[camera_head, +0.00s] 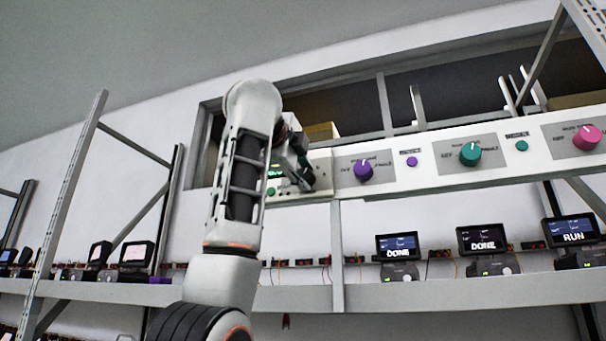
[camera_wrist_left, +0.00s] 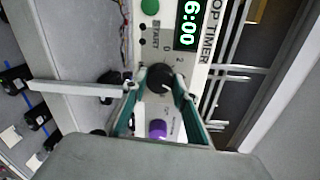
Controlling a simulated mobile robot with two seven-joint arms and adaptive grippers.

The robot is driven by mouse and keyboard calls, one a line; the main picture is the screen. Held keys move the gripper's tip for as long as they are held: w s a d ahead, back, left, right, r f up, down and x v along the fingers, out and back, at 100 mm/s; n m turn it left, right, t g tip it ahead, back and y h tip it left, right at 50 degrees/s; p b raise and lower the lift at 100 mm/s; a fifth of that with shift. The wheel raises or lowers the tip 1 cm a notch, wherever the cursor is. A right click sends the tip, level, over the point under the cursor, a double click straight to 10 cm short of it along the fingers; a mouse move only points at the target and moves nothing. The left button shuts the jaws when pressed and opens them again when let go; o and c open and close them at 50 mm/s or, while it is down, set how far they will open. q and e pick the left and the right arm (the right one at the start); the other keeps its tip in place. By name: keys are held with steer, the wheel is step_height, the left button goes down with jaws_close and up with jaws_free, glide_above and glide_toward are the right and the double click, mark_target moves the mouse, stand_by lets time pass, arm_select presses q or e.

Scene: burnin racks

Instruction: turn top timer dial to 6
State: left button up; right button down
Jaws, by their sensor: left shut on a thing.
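The top timer panel shows in the left wrist view, turned on its side, with the label "TOP TIMER" (camera_wrist_left: 209,32). Its lit green display (camera_wrist_left: 188,24) reads 6:00. The black timer dial (camera_wrist_left: 160,76) has a pale pointer mark, with 0 and 2 printed near it; other numbers are hidden or unclear. My left gripper (camera_wrist_left: 160,88) is shut on the dial, one finger on each side. In the head view my left gripper (camera_head: 304,175) is at the left end of the white panel strip, and my arm hides the dial. My right gripper is not in view.
A green START button (camera_wrist_left: 150,6) sits beside the display. A purple knob (camera_head: 363,170), a teal knob (camera_head: 470,154) and a pink knob (camera_head: 587,137) line the strip to the right. Below, a shelf (camera_head: 430,293) carries several small screens, some reading DONE or RUN.

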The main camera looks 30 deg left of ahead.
arm_select(q)
steer(key=shift+m, duration=0.8)
steer(key=shift+f, duration=0.1)
steer(key=o, duration=1.1)
steer(key=shift+d, duration=0.1)
steer(key=shift+v, duration=6.05)
